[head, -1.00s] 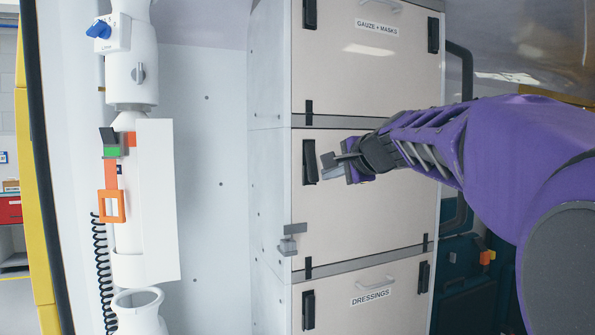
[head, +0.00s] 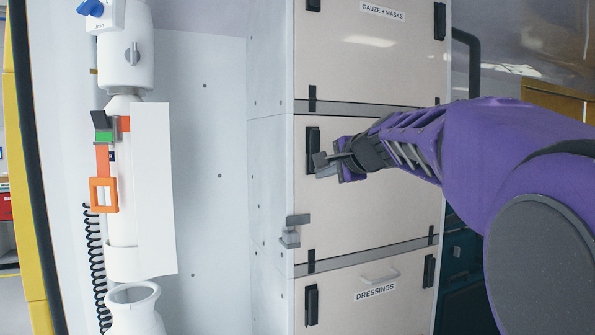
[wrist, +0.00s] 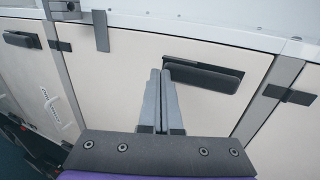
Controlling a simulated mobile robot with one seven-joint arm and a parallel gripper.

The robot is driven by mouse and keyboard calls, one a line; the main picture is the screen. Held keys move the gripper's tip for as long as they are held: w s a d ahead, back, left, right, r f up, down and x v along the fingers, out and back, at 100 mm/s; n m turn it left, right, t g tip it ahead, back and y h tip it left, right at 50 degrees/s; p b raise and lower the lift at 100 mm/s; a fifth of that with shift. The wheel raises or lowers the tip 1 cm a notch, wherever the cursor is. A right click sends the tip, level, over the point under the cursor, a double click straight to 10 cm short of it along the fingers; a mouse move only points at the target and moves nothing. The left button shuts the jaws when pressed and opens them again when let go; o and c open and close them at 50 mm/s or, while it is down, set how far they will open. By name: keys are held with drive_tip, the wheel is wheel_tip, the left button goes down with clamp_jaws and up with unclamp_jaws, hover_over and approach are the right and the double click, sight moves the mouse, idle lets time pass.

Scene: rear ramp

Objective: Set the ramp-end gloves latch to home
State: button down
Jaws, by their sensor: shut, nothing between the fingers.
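The middle locker door (head: 370,215) has a black latch (head: 312,142) at its upper left edge; any label on this door is hidden behind my arm. In the head view the latch looks upright. In the wrist view the latch (wrist: 205,78) is a dark bar standing slightly askew to the dark plate behind it. My gripper (head: 318,165) is shut and empty, just right of the latch's lower part. In the wrist view the closed fingertips (wrist: 160,76) lie beside one end of the bar; I cannot tell whether they touch it.
A grey bracket (head: 291,232) sticks out at the cabinet's left edge, below the latch. The upper door is labelled GAUZE + MASKS (head: 382,12) and the lower DRESSINGS (head: 375,292). A white pipe fitting with an orange clip (head: 104,195) stands left, with open space between.

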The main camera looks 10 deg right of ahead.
drive_tip(key=shift+r, duration=0.3)
drive_tip(key=shift+r+p, duration=0.7)
drive_tip(key=shift+s, duration=0.15)
